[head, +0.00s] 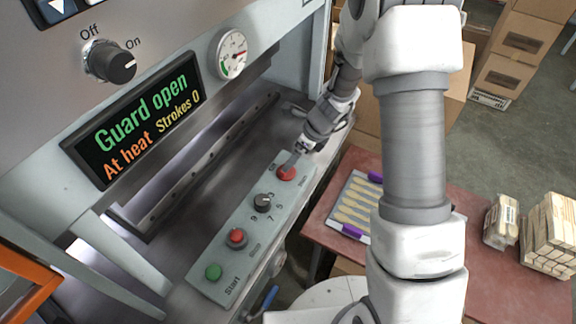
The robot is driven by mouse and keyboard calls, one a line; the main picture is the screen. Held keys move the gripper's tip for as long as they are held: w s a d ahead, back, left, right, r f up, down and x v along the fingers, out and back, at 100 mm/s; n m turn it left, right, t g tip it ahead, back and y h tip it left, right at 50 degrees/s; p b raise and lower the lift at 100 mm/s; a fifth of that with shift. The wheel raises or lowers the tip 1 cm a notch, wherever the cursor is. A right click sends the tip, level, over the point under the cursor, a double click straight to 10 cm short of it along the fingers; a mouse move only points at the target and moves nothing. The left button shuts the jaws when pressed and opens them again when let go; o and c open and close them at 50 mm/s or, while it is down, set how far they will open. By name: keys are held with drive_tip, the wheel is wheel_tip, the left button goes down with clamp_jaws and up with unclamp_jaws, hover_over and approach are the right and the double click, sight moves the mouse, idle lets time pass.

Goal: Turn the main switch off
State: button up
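The Off/On switch (110,62) is a black round knob on the grey machine front, at the upper left. "Off" is printed above its left side and "On" to its upper right. Its pale mark is on the right side, nearer "On" than "Off". My gripper (291,162) is far from the knob, to its lower right. It points down at the red button (286,174) at the far end of the grey control panel (215,255). The fingertips are at or just above that button; contact is unclear. The fingers are too small to tell open from shut.
A display (135,120) reads "Guard open", "At heat", "Strokes 0". A gauge (232,54) sits right of it. The panel also has a black dial (262,203), another red button (237,238) and a green one (213,272). A red table (500,285) stands at right.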

drive_tip(key=x, duration=0.7)
drive_tip(key=c, duration=1.3)
